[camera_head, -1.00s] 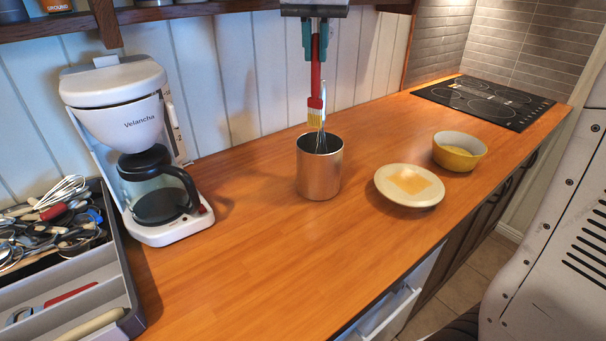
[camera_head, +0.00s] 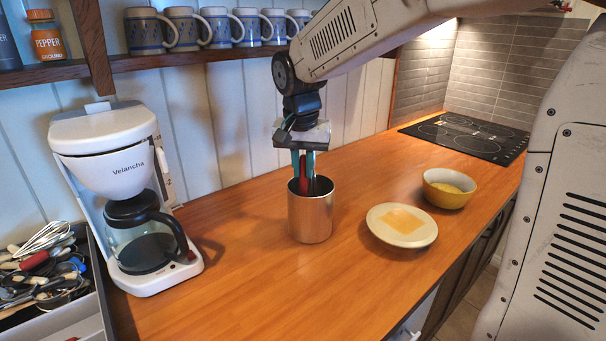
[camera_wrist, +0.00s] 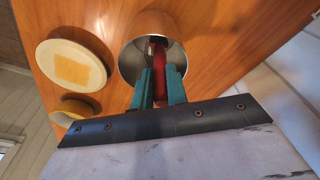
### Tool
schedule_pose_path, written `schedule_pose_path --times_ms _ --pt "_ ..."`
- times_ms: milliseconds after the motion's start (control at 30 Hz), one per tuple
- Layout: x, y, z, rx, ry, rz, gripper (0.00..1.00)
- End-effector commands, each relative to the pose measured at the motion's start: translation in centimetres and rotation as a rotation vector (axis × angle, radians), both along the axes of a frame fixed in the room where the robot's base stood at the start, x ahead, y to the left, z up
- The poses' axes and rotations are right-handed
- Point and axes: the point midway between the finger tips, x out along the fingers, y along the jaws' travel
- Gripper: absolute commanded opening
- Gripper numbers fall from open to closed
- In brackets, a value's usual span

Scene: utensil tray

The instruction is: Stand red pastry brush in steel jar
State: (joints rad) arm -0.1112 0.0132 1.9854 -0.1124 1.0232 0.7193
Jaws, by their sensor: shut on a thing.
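The steel jar (camera_head: 311,219) stands upright on the wooden counter; it also shows in the wrist view (camera_wrist: 127,62). My gripper (camera_head: 303,177) is right above the jar with its green fingertips at the jar's mouth. It is shut on the red pastry brush (camera_head: 303,172). The brush's red handle shows between the fingers in the wrist view (camera_wrist: 158,52) and reaches down into the jar. Its bristle end is hidden inside the jar, so I cannot tell whether it touches the bottom. A thin grey utensil also shows inside the jar in the wrist view.
A white coffee maker (camera_head: 118,205) stands left of the jar, beside a utensil tray (camera_head: 85,318). A cream plate (camera_head: 425,236) and a yellow bowl (camera_head: 449,199) are to the right. A shelf (camera_head: 215,56) with mugs runs behind. The front counter is clear.

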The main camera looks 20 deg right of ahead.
Motion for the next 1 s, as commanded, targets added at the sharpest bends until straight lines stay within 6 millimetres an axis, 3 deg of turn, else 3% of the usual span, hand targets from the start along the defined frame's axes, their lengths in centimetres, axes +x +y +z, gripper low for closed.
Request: schedule_pose_path --times_ms 133,467,500,567,600,867,1000 --pt "0.0 0.0 -2.0 -0.001 0.003 0.0 0.0" --pt "0.0 0.0 -2.2 0.0 0.001 0.0 0.0" --pt "0.0 0.0 -2.3 0.0 0.001 0.0 0.18" --pt "0.0 0.0 -2.3 0.0 0.001 0.0 0.34" --pt "0.0 0.0 -2.3 0.0 0.001 0.0 0.37" --pt "0.0 0.0 -2.2 0.0 0.0 0.0 0.37" --pt "-0.1 0.1 -1.1 0.0 -0.001 0.0 0.37"
